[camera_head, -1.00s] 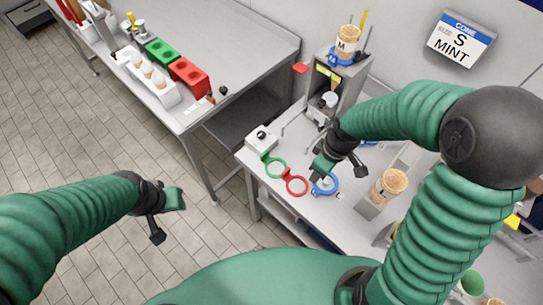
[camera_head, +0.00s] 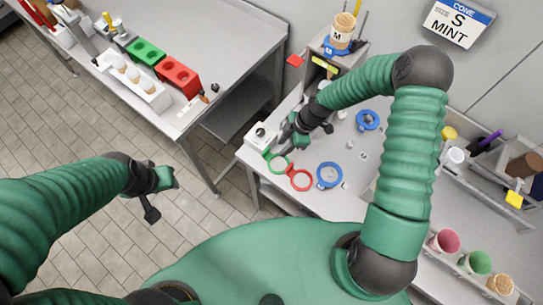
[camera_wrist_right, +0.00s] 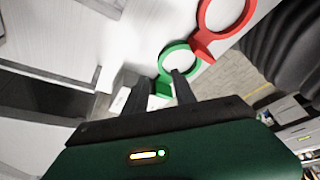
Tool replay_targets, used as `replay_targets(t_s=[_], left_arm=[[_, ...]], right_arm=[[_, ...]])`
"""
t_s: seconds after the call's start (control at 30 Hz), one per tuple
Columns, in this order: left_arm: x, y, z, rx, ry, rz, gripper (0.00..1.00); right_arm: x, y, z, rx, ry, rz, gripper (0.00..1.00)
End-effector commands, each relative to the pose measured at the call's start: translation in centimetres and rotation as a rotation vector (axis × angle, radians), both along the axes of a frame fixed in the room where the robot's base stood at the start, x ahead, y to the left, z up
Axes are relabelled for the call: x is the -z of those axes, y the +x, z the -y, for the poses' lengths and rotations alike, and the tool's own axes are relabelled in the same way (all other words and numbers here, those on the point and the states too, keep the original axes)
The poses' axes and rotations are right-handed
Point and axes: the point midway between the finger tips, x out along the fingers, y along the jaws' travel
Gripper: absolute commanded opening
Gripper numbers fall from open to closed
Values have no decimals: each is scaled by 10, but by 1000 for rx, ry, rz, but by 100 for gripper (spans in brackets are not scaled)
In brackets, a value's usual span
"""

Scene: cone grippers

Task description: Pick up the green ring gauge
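The green ring gauge (camera_head: 284,172) lies flat on the bench at the left end of a row of rings, by a small white box. It also shows in the right wrist view (camera_wrist_right: 161,62), with its tab toward my gripper. My right gripper (camera_head: 283,143) is low over the bench at the green ring. In the wrist view its two dark fingers (camera_wrist_right: 162,80) stand apart with the green tab between them in the picture; contact cannot be told. My left gripper (camera_head: 168,179) hangs over the floor, far from the rings; its finger gap is unclear.
A red ring (camera_head: 291,182) lies right beside the green one, and a blue ring (camera_head: 318,175) further right. The white box (camera_head: 261,135) stands close behind the green ring. A cone dispenser stand (camera_head: 318,70) rises behind my right gripper. Bench edge is close in front.

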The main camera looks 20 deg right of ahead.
Motion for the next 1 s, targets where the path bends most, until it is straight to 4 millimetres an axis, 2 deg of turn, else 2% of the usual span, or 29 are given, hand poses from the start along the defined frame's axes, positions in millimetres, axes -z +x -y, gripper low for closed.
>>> replay_targets(t_s=[0.1, 0.2, 0.47, 0.7, 1.0], left_arm=[[-14, 0, 0, 0, 0, 1, 36], [-15, 0, 0, 0, 0, 1, 36], [-14, 0, 0, 0, 0, 1, 36], [-14, 0, 0, 0, 0, 0, 36], [-14, 0, 0, 0, 0, 0, 36]], right_arm=[[19, 0, -4, -2, 2, -4, 32], [35, 1, -10, -1, 1, -3, 32], [42, 3, -11, 0, 0, 0, 32], [41, 3, -11, 0, 0, -1, 1], [41, 3, -11, 0, 0, -1, 0]])
